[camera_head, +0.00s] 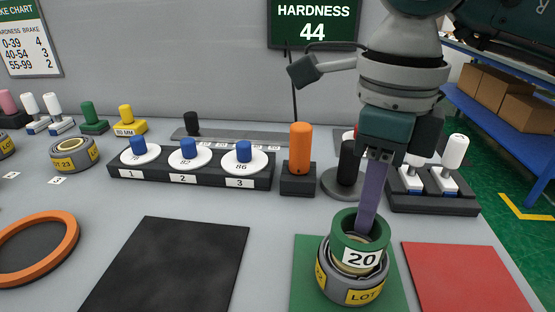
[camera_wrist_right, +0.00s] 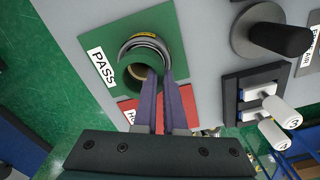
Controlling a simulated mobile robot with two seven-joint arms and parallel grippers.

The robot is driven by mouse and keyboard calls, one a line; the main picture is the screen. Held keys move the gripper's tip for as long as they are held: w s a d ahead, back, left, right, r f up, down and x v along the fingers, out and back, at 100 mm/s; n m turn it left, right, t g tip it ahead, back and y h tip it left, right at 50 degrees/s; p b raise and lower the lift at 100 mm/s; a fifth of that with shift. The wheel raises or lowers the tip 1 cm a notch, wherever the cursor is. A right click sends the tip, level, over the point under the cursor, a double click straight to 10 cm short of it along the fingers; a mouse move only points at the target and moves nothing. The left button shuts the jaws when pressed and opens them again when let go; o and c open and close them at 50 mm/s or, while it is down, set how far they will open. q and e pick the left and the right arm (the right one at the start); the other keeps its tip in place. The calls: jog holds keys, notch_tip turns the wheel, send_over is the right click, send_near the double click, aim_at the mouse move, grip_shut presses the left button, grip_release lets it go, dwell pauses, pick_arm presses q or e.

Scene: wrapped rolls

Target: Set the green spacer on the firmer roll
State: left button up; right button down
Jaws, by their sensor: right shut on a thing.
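The green spacer (camera_head: 361,242), a ring marked 20, is at the top of a grey wrapped roll (camera_head: 350,287) with yellow LOT labels. I cannot tell whether it rests fully on it. The roll stands on the green mat (camera_head: 304,265), marked PASS in the right wrist view (camera_wrist_right: 96,57). My right gripper (camera_head: 370,212) points down with its purple fingers shut on the spacer's wall. The spacer also shows in the right wrist view (camera_wrist_right: 160,50). Another grey roll, LOT 23 (camera_head: 74,155), stands at the left. My left gripper is not in view.
The screen (camera_head: 314,24) reads HARDNESS 44. A red mat (camera_head: 465,278) lies right of the green one, and a bare black mat (camera_head: 170,265) lies left. An orange ring (camera_head: 68,255) lies far left. Behind stand a numbered rack (camera_head: 190,180) and an orange-handled tool (camera_head: 300,150).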

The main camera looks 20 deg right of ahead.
jog(key=shift+f, duration=0.3)
jog(key=shift+f+b, duration=0.4)
jog(key=shift+b, duration=0.1)
jog(key=c, duration=1)
grip_release()
jog(key=shift+r, duration=0.2)
notch_tip(320, 180, up, 13)
jog(key=p, duration=0.2)
jog(key=shift+f, duration=0.15)
